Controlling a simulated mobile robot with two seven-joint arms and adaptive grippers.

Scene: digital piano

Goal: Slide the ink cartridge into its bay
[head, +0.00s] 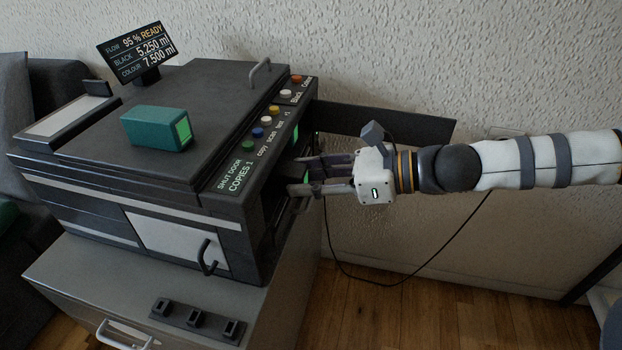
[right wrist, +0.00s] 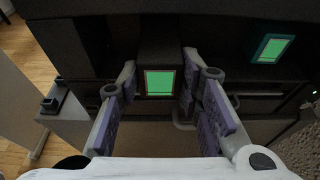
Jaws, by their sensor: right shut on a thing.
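My right gripper (head: 296,176) is at the right side of the dark printer (head: 130,170). Its fingers are shut on a black ink cartridge with a green end face. In the right wrist view the cartridge (right wrist: 161,60) sits between the two fingers, green face toward the camera, body pointing into the dark opening. How deep it sits is hidden. A teal-framed green face (right wrist: 271,47) shows in the printer side, to the right of the held cartridge. My left gripper is not in view.
The side door (head: 385,125) stands open behind my right gripper. A teal cartridge (head: 153,128) lies on the printer's lid. A display (head: 138,53) reads 95% READY; the panel (head: 240,170) reads SHUT DOOR. A small dark rack (head: 197,320) lies on the cabinet. A cable hangs below my arm.

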